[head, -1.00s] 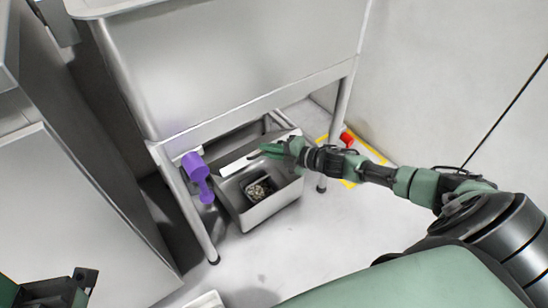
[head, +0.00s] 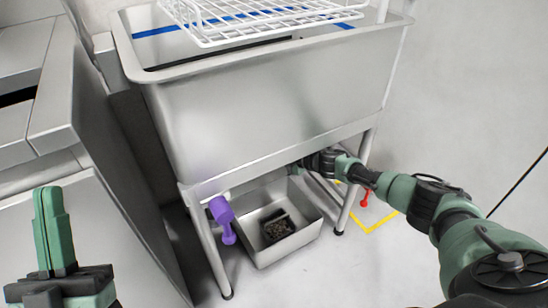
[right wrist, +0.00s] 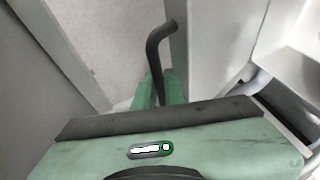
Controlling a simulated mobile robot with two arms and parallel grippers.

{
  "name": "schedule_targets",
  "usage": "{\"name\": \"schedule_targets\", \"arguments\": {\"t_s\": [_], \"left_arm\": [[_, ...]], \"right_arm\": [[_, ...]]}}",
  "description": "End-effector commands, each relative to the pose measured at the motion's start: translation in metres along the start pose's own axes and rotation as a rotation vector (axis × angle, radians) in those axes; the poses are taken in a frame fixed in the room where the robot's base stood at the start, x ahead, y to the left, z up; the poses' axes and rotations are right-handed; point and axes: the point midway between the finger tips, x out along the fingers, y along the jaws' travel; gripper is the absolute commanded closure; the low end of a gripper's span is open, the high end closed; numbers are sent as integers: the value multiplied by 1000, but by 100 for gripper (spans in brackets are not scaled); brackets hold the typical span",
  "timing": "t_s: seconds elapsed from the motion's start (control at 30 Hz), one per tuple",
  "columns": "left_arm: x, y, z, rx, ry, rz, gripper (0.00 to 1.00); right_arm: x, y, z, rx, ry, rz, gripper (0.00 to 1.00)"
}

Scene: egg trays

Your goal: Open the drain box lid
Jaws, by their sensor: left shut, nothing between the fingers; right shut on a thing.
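The grey drain box (head: 297,245) sits on the floor under the steel sink, its top open in the head view. A dark basket with debris (head: 278,230) shows inside. My right gripper (right wrist: 160,88) is shut on a dark curved handle (right wrist: 155,48) in the right wrist view. In the head view this gripper reaches under the sink above the back of the box, its fingertips hidden by the sink frame. The lid is not clearly visible in the head view. My left gripper (head: 50,192) is shut and empty at the lower left, fingers up, away from the box.
The steel sink (head: 260,115) and its legs stand over the box, with a white wire rack (head: 245,25) on top. A purple fitting (head: 222,212) hangs by the left leg. A red object (head: 366,197) and yellow floor tape (head: 375,228) lie right. Floor in front is clear.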

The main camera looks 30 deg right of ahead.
Motion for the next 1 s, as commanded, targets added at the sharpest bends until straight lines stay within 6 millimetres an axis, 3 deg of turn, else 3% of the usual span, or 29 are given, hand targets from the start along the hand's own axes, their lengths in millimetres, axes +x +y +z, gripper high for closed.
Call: {"name": "schedule_targets", "arguments": {"t_s": [0.53,0.57,0.6,1.0], "left_arm": [[0,0,3,2,-16,-1,100],[0,0,3,2,-16,0,100],[0,0,3,2,-15,0,100],[0,0,3,1,-15,0,100]], "right_arm": [[5,2,1,0,1,-3,100],[5,2,1,1,1,-3,81],[5,2,1,1,1,-3,70],[5,0,1,0,1,-5,68]]}}
